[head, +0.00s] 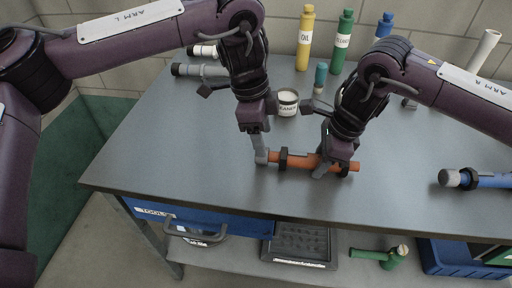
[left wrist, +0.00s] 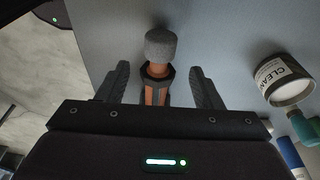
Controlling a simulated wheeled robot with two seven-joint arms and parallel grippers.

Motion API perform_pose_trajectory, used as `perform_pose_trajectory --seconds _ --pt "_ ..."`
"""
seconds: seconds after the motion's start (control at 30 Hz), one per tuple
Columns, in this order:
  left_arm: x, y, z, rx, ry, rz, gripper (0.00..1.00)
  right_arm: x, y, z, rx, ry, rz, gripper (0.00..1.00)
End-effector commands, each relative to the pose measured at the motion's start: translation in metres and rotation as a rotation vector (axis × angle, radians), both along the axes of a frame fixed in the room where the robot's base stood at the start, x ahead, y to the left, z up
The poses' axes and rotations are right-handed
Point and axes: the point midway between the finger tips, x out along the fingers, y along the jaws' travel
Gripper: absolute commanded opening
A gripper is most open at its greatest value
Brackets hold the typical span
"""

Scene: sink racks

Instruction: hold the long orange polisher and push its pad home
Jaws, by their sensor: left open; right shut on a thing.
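The long orange polisher (head: 306,161) lies along the grey table near its front edge, with black collars on its body. Its grey round pad (head: 262,157) is at the left end. My right gripper (head: 328,168) is shut around the orange body toward its right end. My left gripper (head: 259,146) is at the pad end. Whether the pad is fully seated cannot be told.
A cleaner can (head: 287,103) and a small teal bottle (head: 320,77) stand behind the grippers. Yellow (head: 305,42), green (head: 342,45) and blue bottles stand at the back. A blue polisher (head: 490,180) lies at the right. The table's front left is clear.

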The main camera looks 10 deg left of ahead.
Motion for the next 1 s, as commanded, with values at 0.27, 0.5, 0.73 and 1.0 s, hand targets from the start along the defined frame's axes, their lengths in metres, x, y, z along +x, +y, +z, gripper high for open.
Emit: perform_pose_trajectory --seconds 0.27,0.5,0.73,1.0 --pt "0.0 0.0 0.004 0.001 0.0 0.001 0.6 0.0 0.0 0.001 0.0 -0.001 -0.001 0.14" --pt "0.0 0.0 0.004 0.001 0.0 0.001 0.6 0.0 0.0 0.0 0.0 -0.001 -0.001 0.6" --pt "0.0 0.0 0.004 0.001 0.0 0.001 0.6 0.0 0.0 0.0 0.0 -0.001 -0.001 0.6" --pt "0.0 0.0 0.004 0.001 0.0 0.001 0.6 0.002 -0.007 0.027 0.002 -0.005 -0.002 0.6"
